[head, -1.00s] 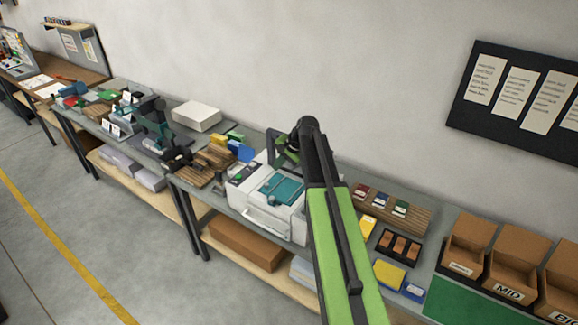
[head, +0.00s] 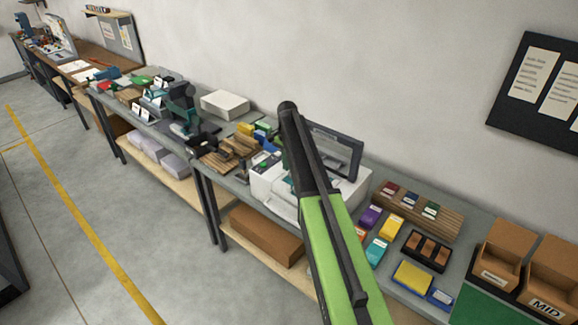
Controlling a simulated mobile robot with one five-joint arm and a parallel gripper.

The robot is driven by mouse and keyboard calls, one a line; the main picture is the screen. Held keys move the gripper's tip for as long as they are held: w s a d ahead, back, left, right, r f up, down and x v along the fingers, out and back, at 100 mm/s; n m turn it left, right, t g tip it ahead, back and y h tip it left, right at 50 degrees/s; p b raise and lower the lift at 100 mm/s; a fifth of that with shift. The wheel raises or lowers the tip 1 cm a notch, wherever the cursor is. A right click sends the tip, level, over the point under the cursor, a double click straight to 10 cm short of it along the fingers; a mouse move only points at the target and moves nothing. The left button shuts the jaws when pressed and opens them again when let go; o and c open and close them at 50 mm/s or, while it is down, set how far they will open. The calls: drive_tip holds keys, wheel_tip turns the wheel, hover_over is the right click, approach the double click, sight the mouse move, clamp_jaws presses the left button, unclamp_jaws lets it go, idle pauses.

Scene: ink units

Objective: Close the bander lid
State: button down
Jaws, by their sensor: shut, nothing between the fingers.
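The bander is a white machine (head: 266,184) on the grey workbench, partly hidden behind my green and black arm. Its lid (head: 357,158), a dark frame around a greyish see-through panel, stands raised at the back of the machine near the wall. My arm crosses in front of the machine's middle and of the lid's left part. My gripper is hidden behind my own arm, so its distance from the lid cannot be seen.
Wooden blocks (head: 229,150) and a dark device (head: 186,110) stand left of the bander. Right of it are coloured packs (head: 391,227), a slatted wooden rack (head: 446,222) and cardboard bins (head: 497,253). Open floor (head: 120,210) lies in front of the benches.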

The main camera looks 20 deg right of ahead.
drive_tip(key=shift+w+a+f, duration=0.1)
drive_tip(key=shift+w+f, duration=0.05)
drive_tip(key=shift+f, duration=0.25)
idle(0.3)
